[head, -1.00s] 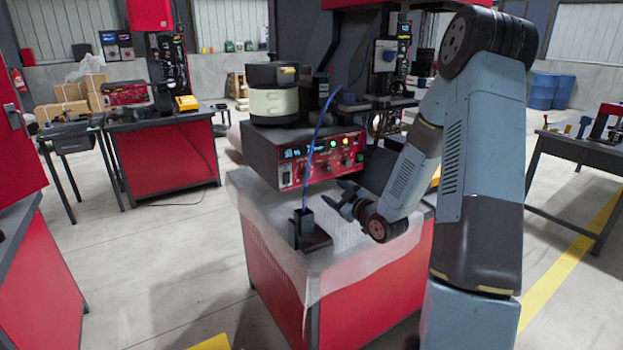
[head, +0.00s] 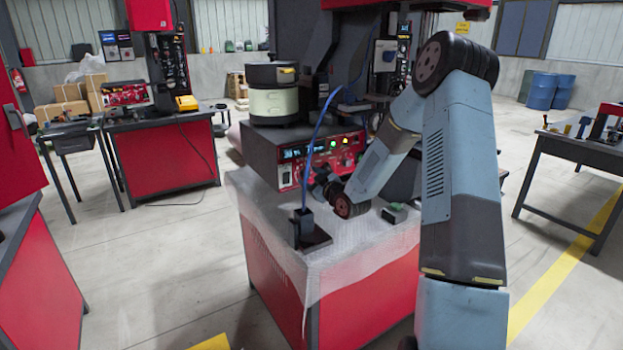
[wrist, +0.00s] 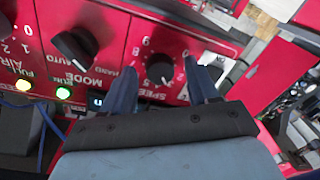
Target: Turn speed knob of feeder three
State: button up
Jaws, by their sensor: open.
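The feeder's control box (head: 268,160) has a red front panel with lit buttons and a small display, and stands on the red bench. In the wrist view the black speed knob (wrist: 159,70) sits on the red panel, ringed by white numbers, with "SPEED" lettering beside it. My gripper (wrist: 162,78) is open, its two dark fingers pointing at the panel on either side of the speed knob. I cannot tell whether they touch it. In the head view my gripper (head: 325,185) is at the lower part of the panel, and my arm hides part of it.
A black mode knob (wrist: 75,46) is left of the speed knob in the wrist view. A feeder bowl (head: 273,103) is on the box. A blue cable (head: 318,130) runs down to a small dark stand (head: 305,228) on the bench. A small green-topped block (head: 395,212) lies at right.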

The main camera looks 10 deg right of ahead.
jog(key=shift+w+a, duration=0.1)
jog(key=shift+w, duration=0.2)
jog(key=c, duration=0.9)
jog(key=shift+d, duration=0.3)
jog(key=shift+c, duration=0.7)
jog(key=shift+a, duration=0.3)
jog(key=shift+m, duration=3)
